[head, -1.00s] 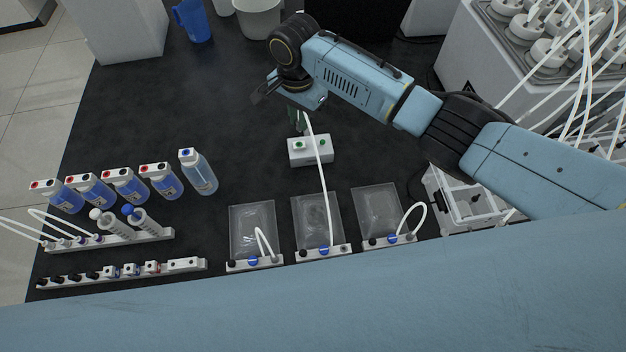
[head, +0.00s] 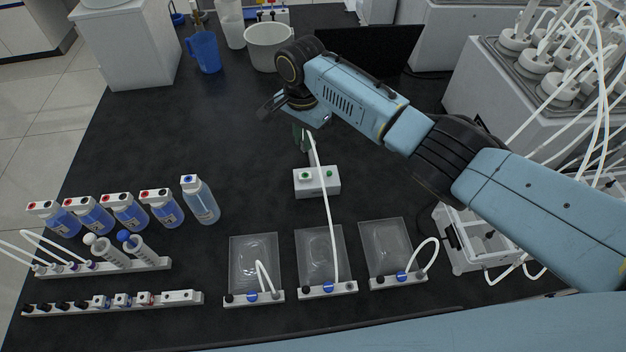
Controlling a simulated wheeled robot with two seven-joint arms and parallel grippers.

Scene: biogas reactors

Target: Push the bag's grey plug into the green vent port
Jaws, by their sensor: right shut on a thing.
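A small white block (head: 318,188) with two green ports stands on the dark bench in the middle of the head view. The green vent port (head: 305,176) is presumably one of these; I cannot tell which. The middle clear bag (head: 320,255) lies nearer me, and its white tube (head: 325,215) runs up past the block to my right gripper. My right gripper (head: 303,140) is shut on the tube's end, behind and above the block. The grey plug is hidden by the fingers and wrist. It is apart from the ports as far as I can see. My left gripper is out of view.
Other bags (head: 254,262) and (head: 386,250) lie on both sides. A white rack (head: 468,245) is at the right. The bench left of the block is clear.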

